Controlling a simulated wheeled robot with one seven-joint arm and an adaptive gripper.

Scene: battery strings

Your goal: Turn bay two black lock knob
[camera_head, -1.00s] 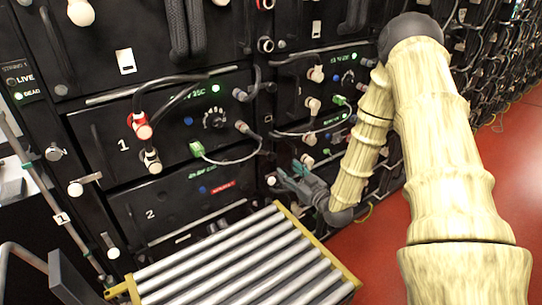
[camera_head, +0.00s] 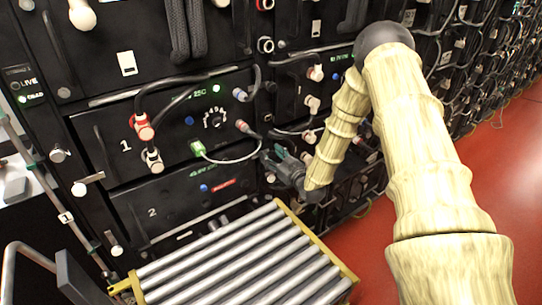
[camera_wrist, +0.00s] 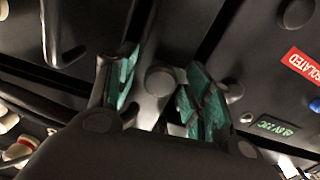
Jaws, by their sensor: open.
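The bay two module (camera_head: 165,212) is a black drawer front marked 2, below bay one. In the wrist view, a round black knob (camera_wrist: 160,80) sits on a dark upright strip beside the panel with the red ISOLATED label (camera_wrist: 303,62). My gripper (camera_wrist: 160,88) is open, with its teal-padded fingertips on either side of this knob. I see gaps to the knob on both sides, and cannot tell how far the tips are from the strip. In the head view, my gripper (camera_head: 273,158) is at bay two's upper right edge and hides the knob there.
A roller table (camera_head: 215,252) with a yellow frame stands in front of bay two. Bay one (camera_head: 180,125) above has red, white and green plugs, and a pale cable hangs near my gripper. Another dark round knob (camera_wrist: 297,12) shows in the wrist view. Red floor is clear at right.

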